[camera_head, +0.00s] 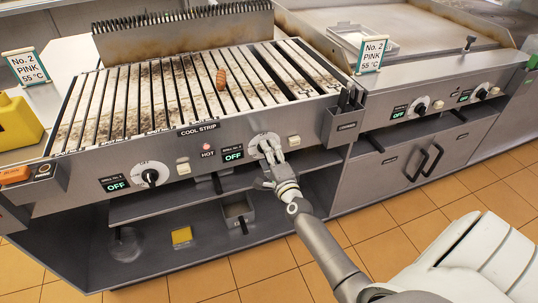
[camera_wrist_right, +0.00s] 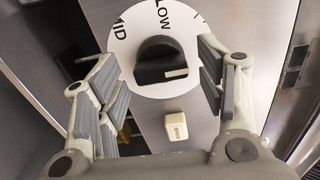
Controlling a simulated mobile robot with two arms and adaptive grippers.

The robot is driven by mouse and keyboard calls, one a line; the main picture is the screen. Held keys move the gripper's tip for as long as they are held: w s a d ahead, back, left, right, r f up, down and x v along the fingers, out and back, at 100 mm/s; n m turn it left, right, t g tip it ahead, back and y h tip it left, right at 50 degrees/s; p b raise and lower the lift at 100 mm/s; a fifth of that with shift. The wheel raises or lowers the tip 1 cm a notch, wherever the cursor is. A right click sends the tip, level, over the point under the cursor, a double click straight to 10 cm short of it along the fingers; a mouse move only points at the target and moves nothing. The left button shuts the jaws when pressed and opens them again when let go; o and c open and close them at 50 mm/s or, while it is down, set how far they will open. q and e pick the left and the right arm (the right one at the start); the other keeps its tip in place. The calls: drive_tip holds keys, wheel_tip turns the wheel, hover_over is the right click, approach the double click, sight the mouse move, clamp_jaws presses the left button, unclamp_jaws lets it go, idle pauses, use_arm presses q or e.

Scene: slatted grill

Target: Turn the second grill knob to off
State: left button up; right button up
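The second grill knob (camera_wrist_right: 160,64) is black, on a round white dial (camera_wrist_right: 117,48) with LOW at the top and MID at the left in the right wrist view. The knob's white mark lies to its lower right there. In the head view this dial (camera_head: 256,141) is partly hidden by my right gripper (camera_head: 268,152). The display (camera_head: 233,154) left of it reads OFF. In the wrist view my right gripper (camera_wrist_right: 164,80) is open, its fingers either side of the knob with gaps showing; I cannot tell whether they touch it. My left gripper is not in view.
A first knob (camera_head: 150,176) with an OFF display is further left. White buttons (camera_head: 294,141) sit on the front panel. A sausage (camera_head: 221,79) lies on the slats. A grey holder (camera_head: 342,122) stands out right of the dial. An open shelf is below.

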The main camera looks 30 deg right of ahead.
drive_tip(key=v, duration=1.2)
idle(0.6)
